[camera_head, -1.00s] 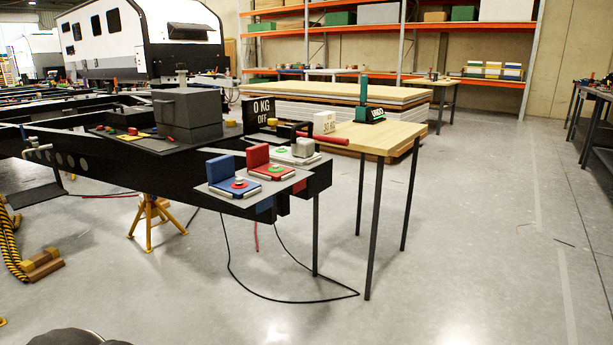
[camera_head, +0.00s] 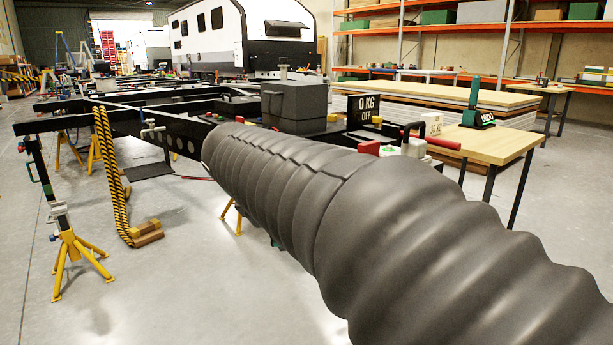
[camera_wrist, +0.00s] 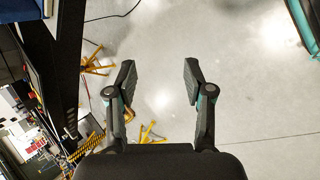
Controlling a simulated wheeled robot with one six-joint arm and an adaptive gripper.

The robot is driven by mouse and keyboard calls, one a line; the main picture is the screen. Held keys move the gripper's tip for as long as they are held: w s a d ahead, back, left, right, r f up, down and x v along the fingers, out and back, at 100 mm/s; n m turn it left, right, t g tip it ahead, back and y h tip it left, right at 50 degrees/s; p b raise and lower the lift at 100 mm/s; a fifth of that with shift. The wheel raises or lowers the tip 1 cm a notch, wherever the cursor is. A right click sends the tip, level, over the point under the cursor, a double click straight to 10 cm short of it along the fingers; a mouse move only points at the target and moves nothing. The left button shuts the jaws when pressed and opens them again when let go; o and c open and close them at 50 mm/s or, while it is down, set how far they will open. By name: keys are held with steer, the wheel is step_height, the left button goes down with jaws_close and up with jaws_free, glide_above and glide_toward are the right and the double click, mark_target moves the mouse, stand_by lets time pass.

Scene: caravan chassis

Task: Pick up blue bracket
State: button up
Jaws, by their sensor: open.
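The blue bracket is hidden in the head view behind my dark ribbed arm. In the wrist view a blue piece (camera_wrist: 22,8) shows at the top left corner, cut off by the edge; I cannot tell whether it is the bracket. My gripper (camera_wrist: 157,80) is open and empty in the wrist view. Its two dark fingers are apart above bare floor, to the right of the black chassis beam (camera_wrist: 66,60). The gripper tips are not visible in the head view. A red bracket (camera_head: 369,148) shows just above my arm.
A grey box (camera_head: 294,104) and a "0 KG OFF" sign (camera_head: 364,110) stand on the chassis. A wooden table (camera_head: 490,143) with an UNDO sign (camera_head: 485,118) is to the right. A yellow stand (camera_head: 76,258) is at left. Grey floor lies open in the left foreground.

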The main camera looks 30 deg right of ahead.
steer(key=w+d+r+n+g+h+b, duration=0.1)
steer(key=w+d+r+n+h, duration=0.35)
steer(key=w+d, duration=0.3)
steer(key=w+d+r+n+g+h, duration=0.2)
steer(key=w+d+r+n+h, duration=0.15)
steer(key=w+d+r, duration=0.35)
steer(key=shift+n+y, duration=0.3)
steer(key=shift+n, duration=0.1)
steer(key=x, duration=0.4)
steer(key=b+x, duration=0.1)
steer(key=x, duration=0.4)
steer(key=f+b+x, duration=0.1)
steer(key=x, duration=0.3)
steer(key=shift+w+d+f, duration=0.1)
steer(key=shift+w+f, duration=0.15)
steer(key=shift+w, duration=0.15)
steer(key=shift+c, duration=0.2)
jaws_close()
